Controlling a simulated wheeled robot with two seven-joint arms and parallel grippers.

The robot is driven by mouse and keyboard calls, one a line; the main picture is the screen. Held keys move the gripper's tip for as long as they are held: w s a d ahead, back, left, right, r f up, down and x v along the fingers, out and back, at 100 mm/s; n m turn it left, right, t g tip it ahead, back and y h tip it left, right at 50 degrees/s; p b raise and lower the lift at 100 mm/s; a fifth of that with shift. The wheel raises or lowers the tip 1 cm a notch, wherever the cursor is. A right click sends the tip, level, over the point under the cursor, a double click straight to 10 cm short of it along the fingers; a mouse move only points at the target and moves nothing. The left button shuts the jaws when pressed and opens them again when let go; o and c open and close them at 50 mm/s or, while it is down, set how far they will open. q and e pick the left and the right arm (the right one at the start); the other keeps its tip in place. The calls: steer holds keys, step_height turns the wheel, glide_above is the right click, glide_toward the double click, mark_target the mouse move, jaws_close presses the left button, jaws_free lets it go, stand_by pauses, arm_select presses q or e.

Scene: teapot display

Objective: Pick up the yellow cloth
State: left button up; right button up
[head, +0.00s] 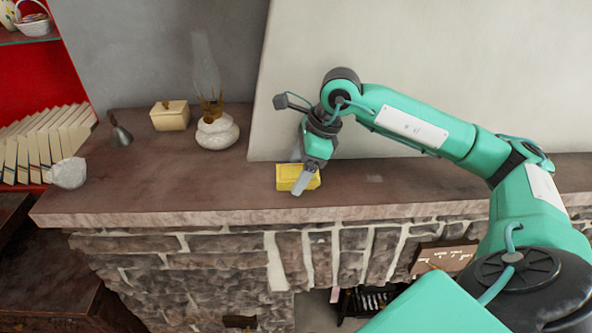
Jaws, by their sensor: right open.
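The yellow cloth (285,180) is a small yellow block-like shape on the brown mantel top, near the middle of the head view. My right gripper (298,178) is over it, pointing down, with a finger in front of it that hides part of its surface. The right gripper is open. I cannot tell whether its fingers touch the cloth. My left gripper is not in view.
The mantel (150,190) also holds a cream box (170,116), a white pot with a glass chimney (217,133), a dark bell (121,136) and a whitish lump (69,173). A pale panel (400,70) rises behind. The mantel between the pot and front edge is clear.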

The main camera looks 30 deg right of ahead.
mark_target(299, 172)
steer(key=c, duration=1.1)
steer(key=shift+r, duration=0.1)
steer(key=shift+c, duration=0.2)
steer(key=shift+r+b, duration=0.3)
steer(key=shift+r, duration=0.3)
step_height(299, 172, up, 19)
steer(key=b, duration=0.3)
steer(key=shift+f, duration=0.2)
steer(key=shift+o, duration=1.3)
steer(key=shift+c, duration=0.5)
